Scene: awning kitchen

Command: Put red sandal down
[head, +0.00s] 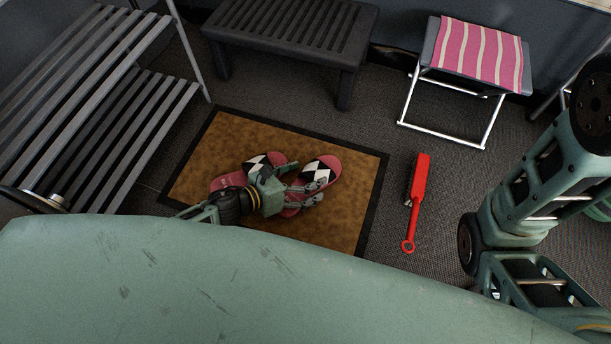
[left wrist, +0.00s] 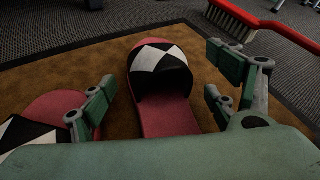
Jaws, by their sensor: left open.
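Two red sandals with black-and-white checked straps lie on a brown doormat (head: 330,230) with a dark border. The right sandal (head: 322,170) also shows in the left wrist view (left wrist: 160,62), lying flat between my spread fingers. The other sandal (head: 258,162) is at its left, partly hidden by my gripper, and it shows at the lower left of the left wrist view (left wrist: 60,108). My left gripper (head: 308,192) is open, low over the mat, its fingers around the right sandal. I cannot tell whether they touch it. My right gripper is out of view; only my right arm shows.
A red brush (head: 418,190) lies on the grey floor right of the mat. A slatted bench (head: 290,30) and a stool with a pink striped cloth (head: 478,55) stand behind. A slatted rack (head: 90,90) is at the left. Floor between mat and stool is clear.

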